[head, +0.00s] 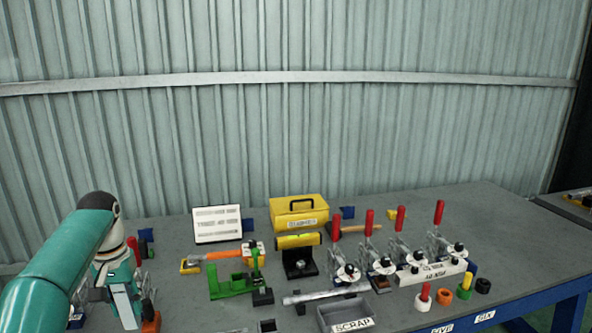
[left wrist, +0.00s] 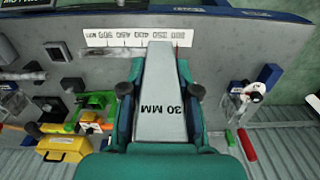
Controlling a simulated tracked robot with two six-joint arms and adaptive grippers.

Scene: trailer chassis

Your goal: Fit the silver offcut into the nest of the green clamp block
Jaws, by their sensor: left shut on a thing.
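The silver offcut (left wrist: 160,90) is a pale grey piece marked 30 MM, gripped between the two fingers of my left gripper (left wrist: 158,93) in the left wrist view. In the head view, my left gripper (head: 124,300) is low at the left edge of the bench, with part of the pale piece showing between its fingers. The green clamp block (head: 232,286) stands on the bench to the right of that gripper, apart from it. It also shows in the left wrist view (left wrist: 88,122). Its nest is too small to make out clearly. My right gripper is out of view.
An orange-handled tool (head: 222,254) lies just behind the green block. A yellow case (head: 298,211), a silver bar (head: 320,297), a grey SCRAP tray (head: 328,320) and several red-handled toggle clamps (head: 368,228) stand to its right. A white sign (head: 217,226) is behind.

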